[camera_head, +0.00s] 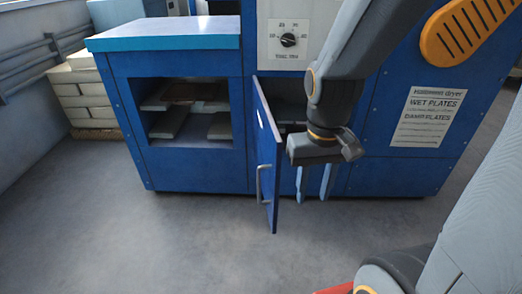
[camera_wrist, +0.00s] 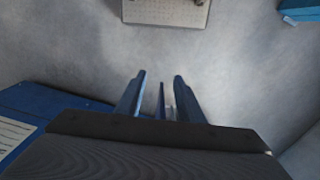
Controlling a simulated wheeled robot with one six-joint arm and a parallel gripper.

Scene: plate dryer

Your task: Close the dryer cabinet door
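The blue dryer cabinet door (camera_head: 268,150) stands swung out from the dryer front, seen almost edge-on in the head view. Its grey bar handle (camera_head: 261,184) is on the left face, near the free edge. My gripper (camera_head: 313,185) hangs pointing down to the right of the door, in front of the dryer. Its two fingers are apart, and it also shows in the wrist view (camera_wrist: 159,85). A thin upright strip (camera_wrist: 162,101) shows between the fingers there; I cannot tell what it is. My wrist and arm hide part of the cabinet opening.
The blue dryer (camera_head: 200,170) has an open bay at left with shelves (camera_head: 170,122) in it. A dial panel (camera_head: 290,43) is above the door, and a printed label (camera_head: 428,117) is at right. Pale blocks (camera_head: 85,98) stand by the left wall. The grey floor (camera_head: 170,235) in front is clear.

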